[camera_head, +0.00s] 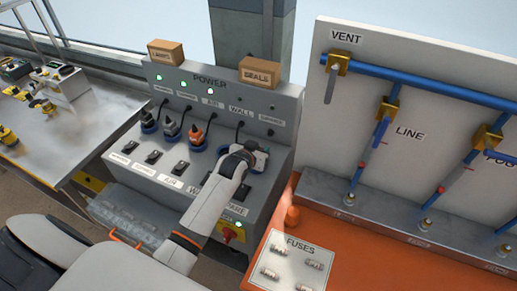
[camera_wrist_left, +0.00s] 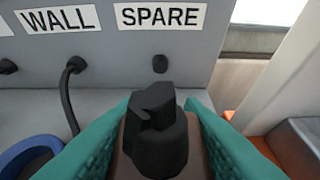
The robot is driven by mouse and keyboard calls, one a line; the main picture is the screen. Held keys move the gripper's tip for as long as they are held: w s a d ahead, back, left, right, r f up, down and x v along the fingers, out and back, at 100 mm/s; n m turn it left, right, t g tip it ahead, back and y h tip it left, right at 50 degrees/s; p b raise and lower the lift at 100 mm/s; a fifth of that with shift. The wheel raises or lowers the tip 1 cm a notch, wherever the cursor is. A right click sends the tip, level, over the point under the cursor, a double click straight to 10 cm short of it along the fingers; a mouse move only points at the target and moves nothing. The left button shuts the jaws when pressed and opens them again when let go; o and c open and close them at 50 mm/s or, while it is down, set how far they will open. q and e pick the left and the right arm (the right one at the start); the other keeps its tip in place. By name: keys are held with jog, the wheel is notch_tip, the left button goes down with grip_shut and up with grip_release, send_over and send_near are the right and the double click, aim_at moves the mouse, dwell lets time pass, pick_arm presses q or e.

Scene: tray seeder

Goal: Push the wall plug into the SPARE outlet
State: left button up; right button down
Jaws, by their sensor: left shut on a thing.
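My left gripper (camera_head: 256,158) is over the right end of the grey power panel (camera_head: 248,98). In the left wrist view, its teal fingers (camera_wrist_left: 158,135) are shut on a black plug (camera_wrist_left: 158,140), one finger on each side. The plug is in front of the SPARE label (camera_wrist_left: 160,17), below a small dark hole in the panel's upright face. The SPARE outlet itself is hidden behind the plug and fingers, so I cannot tell whether the plug touches it. The WALL label (camera_wrist_left: 58,19) and a black cord (camera_wrist_left: 70,95) are to the left. My right gripper is out of view.
A blue ring (camera_wrist_left: 28,155) lies left of the fingers. Several other plugs, including an orange one (camera_head: 196,134), stand in blue rings on the panel. A white board with blue pipes (camera_head: 400,75) and an orange bench (camera_head: 290,232) are to the right.

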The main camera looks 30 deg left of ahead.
pick_arm(q)
jog(key=shift+f, duration=0.3)
jog(key=o, duration=1.1)
jog(key=shift+o, duration=0.2)
jog(key=b+v, duration=0.1)
jog(key=v, duration=1.1)
jog(key=shift+s+f, duration=0.1)
